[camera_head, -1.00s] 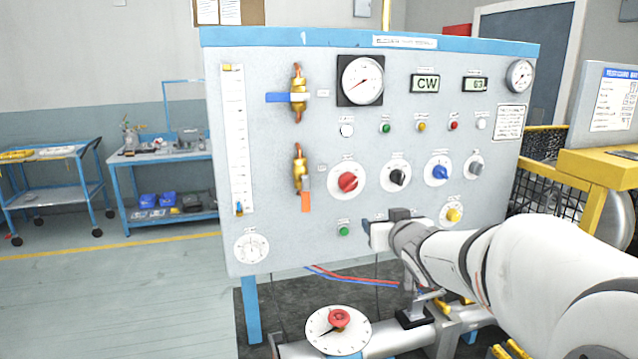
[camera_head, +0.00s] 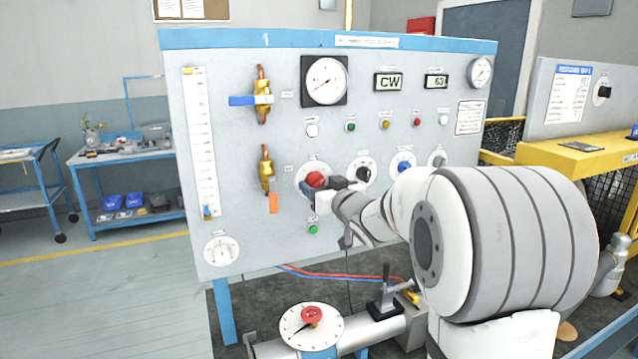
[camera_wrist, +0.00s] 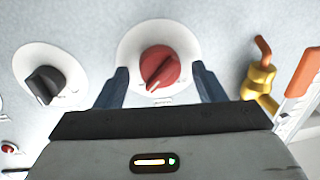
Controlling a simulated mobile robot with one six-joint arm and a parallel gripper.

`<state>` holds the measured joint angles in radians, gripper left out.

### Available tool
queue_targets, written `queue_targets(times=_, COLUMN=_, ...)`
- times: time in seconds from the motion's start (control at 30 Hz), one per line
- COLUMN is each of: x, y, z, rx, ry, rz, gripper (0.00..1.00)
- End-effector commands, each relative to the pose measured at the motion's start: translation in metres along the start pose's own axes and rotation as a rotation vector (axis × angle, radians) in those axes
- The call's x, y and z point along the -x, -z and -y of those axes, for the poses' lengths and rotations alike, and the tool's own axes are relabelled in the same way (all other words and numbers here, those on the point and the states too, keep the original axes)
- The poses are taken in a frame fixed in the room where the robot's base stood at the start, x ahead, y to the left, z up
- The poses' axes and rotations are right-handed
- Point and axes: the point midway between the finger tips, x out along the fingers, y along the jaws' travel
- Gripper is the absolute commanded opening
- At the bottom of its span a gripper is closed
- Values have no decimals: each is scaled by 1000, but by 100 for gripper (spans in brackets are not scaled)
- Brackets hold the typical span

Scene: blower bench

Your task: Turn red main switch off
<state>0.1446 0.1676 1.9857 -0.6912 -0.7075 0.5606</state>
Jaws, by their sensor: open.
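The red main switch (camera_head: 315,180) is a round red knob on a white disc on the grey panel (camera_head: 240,145). In the wrist view the red knob (camera_wrist: 160,67) sits between and beyond the two dark fingers of my gripper (camera_wrist: 162,85), with space on both sides. My gripper (camera_head: 312,192) is open and empty, close in front of the panel at the knob. In the head view it covers the lower part of the switch's disc. The knob's white mark points to the lower left in the wrist view.
A black knob (camera_head: 362,173) and a blue knob (camera_head: 404,165) are to the right of the switch. A brass valve with an orange handle (camera_head: 273,202) is to its left. A green button (camera_head: 313,229) is just below my gripper. A red-hubbed dial (camera_head: 312,315) stands lower in front.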

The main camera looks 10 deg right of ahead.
Motion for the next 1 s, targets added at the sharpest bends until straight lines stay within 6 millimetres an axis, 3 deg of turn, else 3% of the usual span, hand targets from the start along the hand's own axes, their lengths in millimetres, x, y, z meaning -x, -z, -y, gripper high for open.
queue_targets(times=0.3, x=-3, y=0, z=0, rx=0, ry=0, rz=0, gripper=62)
queue_targets(times=0.83, x=-3, y=0, z=1, rx=0, ry=1, rz=0, gripper=19)
queue_targets(times=1.0, x=-3, y=0, z=2, rx=7, ry=2, rz=0, gripper=19)
